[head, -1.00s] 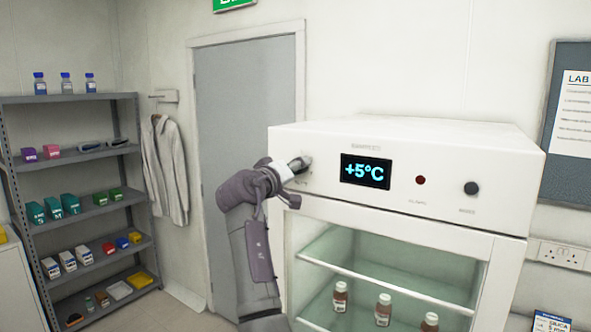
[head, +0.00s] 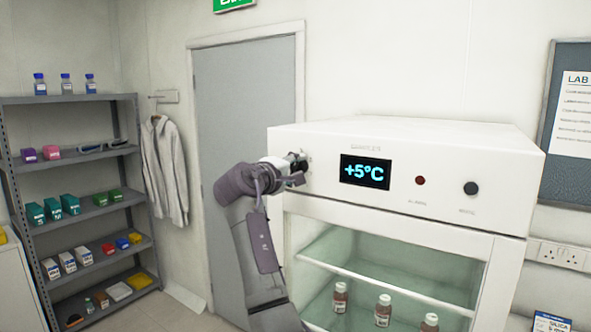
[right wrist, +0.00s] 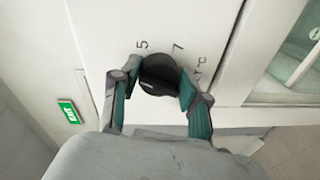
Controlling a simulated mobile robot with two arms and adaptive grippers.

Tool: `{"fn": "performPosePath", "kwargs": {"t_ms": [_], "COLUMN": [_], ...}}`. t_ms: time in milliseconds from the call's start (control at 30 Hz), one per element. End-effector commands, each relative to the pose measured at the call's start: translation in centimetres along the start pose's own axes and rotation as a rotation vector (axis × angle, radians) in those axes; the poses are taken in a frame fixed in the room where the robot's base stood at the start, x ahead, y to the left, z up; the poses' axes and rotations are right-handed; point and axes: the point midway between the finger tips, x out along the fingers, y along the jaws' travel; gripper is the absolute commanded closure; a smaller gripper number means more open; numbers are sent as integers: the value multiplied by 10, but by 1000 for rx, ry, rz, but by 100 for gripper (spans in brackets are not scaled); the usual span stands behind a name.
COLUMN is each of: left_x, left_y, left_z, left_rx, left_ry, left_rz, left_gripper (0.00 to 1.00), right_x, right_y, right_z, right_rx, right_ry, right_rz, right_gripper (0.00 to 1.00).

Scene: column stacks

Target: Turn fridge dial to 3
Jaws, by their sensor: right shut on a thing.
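The white fridge (head: 410,150) has a lit display (head: 365,172) that reads +5°C. Its black round dial (right wrist: 157,74) shows in the right wrist view, with the marks 5 and 7 printed on the panel above it. My right gripper (right wrist: 155,88) is shut on the dial, one finger on each side. In the head view my right gripper (head: 298,172) is at the left end of the fridge's top panel and largely hides the dial. The dial's pointer is not clear. My left gripper is not in view.
A red indicator (head: 420,181) and a black knob (head: 471,188) sit right of the display. Small bottles (head: 383,311) stand behind the fridge's glass door. A shelf rack (head: 70,98), a hanging lab coat (head: 164,170) and a grey door (head: 247,140) are to the left.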

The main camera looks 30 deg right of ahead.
Motion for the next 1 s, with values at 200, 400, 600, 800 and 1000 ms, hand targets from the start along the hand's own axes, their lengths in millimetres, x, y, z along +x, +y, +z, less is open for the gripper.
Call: {"fn": "performPosePath", "kwargs": {"t_ms": [200, 400, 600, 800, 1000], "left_x": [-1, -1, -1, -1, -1], "left_y": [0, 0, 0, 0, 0], "left_z": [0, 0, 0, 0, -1], "left_rx": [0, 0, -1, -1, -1], "left_ry": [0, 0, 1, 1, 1], "left_rz": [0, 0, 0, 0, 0], "left_gripper": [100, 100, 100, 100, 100], "right_x": [0, 0, 0, 0, 0], "right_y": [3, 4, 4, 4, 4], "right_z": [-1, -1, -2, -2, -2], "right_rx": [-176, -301, -376, -409, -416], "right_ry": [-10, -19, -23, -24, -25], "right_rz": [-7, -13, -17, -19, -19], "right_gripper": [90, 90, 90, 90, 90]}}
